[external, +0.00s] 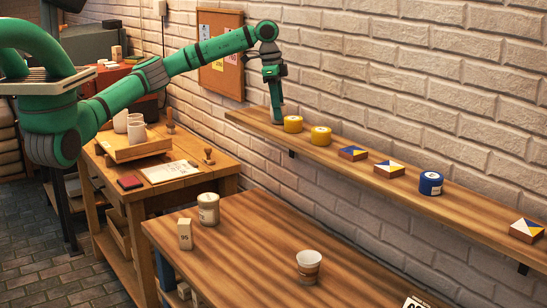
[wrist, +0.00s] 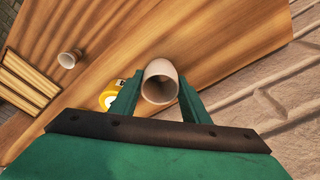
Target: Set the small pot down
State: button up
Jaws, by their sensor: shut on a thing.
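The small pot (wrist: 160,82) is a pale beige, open-topped cup. It sits between the two green fingers of my gripper (wrist: 158,98) in the wrist view. In the external view my gripper (external: 276,101) points down at the far left end of the wall shelf (external: 466,186). The small pot (external: 277,116) shows only a little below the fingers there, just left of the yellow tins. My gripper is shut on the pot. Whether the pot's base touches the shelf board I cannot tell.
Two yellow tins (external: 292,124) (external: 320,136) stand close to the right of the pot. Farther along are patterned boxes (external: 353,153) and a blue tin (external: 431,183). The brick wall (external: 400,80) is directly behind. A banded cup (external: 309,267) and a jar (external: 208,209) stand on the table below.

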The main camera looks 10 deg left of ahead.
jog(key=shift+r, duration=0.4)
notch_tip(320, 180, up, 2)
jog(key=shift+d, duration=0.1)
jog(key=s+a+r, duration=0.9)
jog(key=s+r, duration=0.1)
jog(key=s, duration=0.1)
jog(key=s+a+f, duration=0.1)
jog(key=a+f, duration=0.1)
jog(key=f, duration=0.8)
jog(key=s+a+f, duration=0.2)
jog(key=f, duration=0.7)
jog(key=s+a+f, duration=0.3)
jog(key=s+f, duration=0.4)
jog(key=s+a+f, duration=0.2)
jog(key=s+f, duration=0.4)
jog(key=f, duration=0.2)
jog(key=w+d+f, duration=0.8)
jog(key=w+d, duration=0.1)
jog(key=shift+f, duration=0.25)
jog(key=shift+w+d+f, duration=0.25)
jog(key=shift+w+f, duration=0.05)
jog(key=shift+f, duration=1.75)
